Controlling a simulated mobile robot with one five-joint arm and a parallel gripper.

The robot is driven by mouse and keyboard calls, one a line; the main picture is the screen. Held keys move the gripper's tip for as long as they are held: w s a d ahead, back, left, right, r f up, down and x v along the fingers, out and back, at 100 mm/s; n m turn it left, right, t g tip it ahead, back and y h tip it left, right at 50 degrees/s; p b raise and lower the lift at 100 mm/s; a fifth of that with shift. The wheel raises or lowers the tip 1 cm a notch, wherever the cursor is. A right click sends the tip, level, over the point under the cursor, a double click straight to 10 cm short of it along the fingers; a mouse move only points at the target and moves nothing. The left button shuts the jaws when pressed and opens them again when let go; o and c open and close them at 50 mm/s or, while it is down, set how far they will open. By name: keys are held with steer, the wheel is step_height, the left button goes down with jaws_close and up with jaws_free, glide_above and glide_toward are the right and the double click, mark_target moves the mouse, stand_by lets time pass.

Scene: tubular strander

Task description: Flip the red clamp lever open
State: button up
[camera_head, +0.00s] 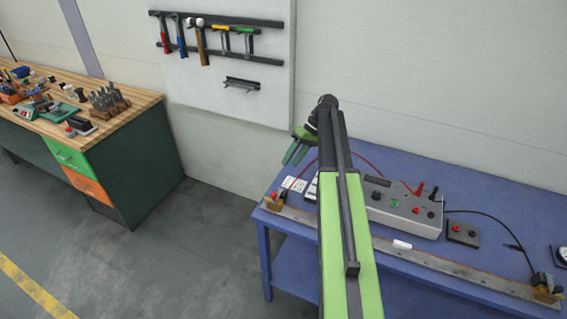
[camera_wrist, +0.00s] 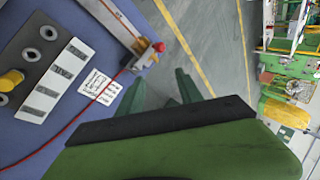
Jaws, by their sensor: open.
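A small red part (camera_head: 274,195) sits on the brass clamp block (camera_head: 280,203) at the left end of the long metal rail on the blue bench. In the wrist view the red part (camera_wrist: 158,47) tops the block, beyond my fingertips. I cannot tell from its small size whether it is a lever or how it is tilted. My gripper (camera_head: 299,147) has green fingers, open and empty, above the bench's left end. In the wrist view my gripper (camera_wrist: 158,88) points toward the rail end, apart from the red part. My arm hides part of the bench.
A grey box (camera_head: 405,212) with buttons and red and black handles stands on the blue bench (camera_head: 480,215). A red cable runs near the left clamp; labels lie beside it. Another clamp (camera_head: 546,288) sits at the rail's right end. Floor left of the bench is clear.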

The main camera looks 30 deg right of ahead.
steer(key=p+v, duration=0.4)
steer(key=v, duration=0.2)
steer(key=shift+d+r, duration=0.2)
steer(key=shift+r, duration=0.15)
steer(key=a+f+n+g+h+b, duration=0.1)
steer(key=a+f+b, duration=0.25)
steer(key=a, duration=0.55)
steer(key=s+a+f+n+g+b, duration=0.1)
steer(key=a+f+b, duration=0.25)
steer(key=a, duration=0.45)
steer(key=a+f+n+h+b, duration=0.1)
steer(key=a+f+b, duration=0.25)
steer(key=a, duration=0.55)
steer(key=s+a+f+h+b, duration=0.2)
steer(key=s+a+f+b, duration=0.1)
steer(key=s+a+f, duration=0.45)
steer(key=s+m+t+h, duration=0.1)
steer(key=s+m, duration=0.1)
steer(key=s+d+m+h, duration=0.1)
steer(key=s+m+h, duration=0.1)
steer(key=shift+s+d+t, duration=0.2)
steer(key=shift+s+t, duration=0.15)
steer(key=shift+t, duration=0.05)
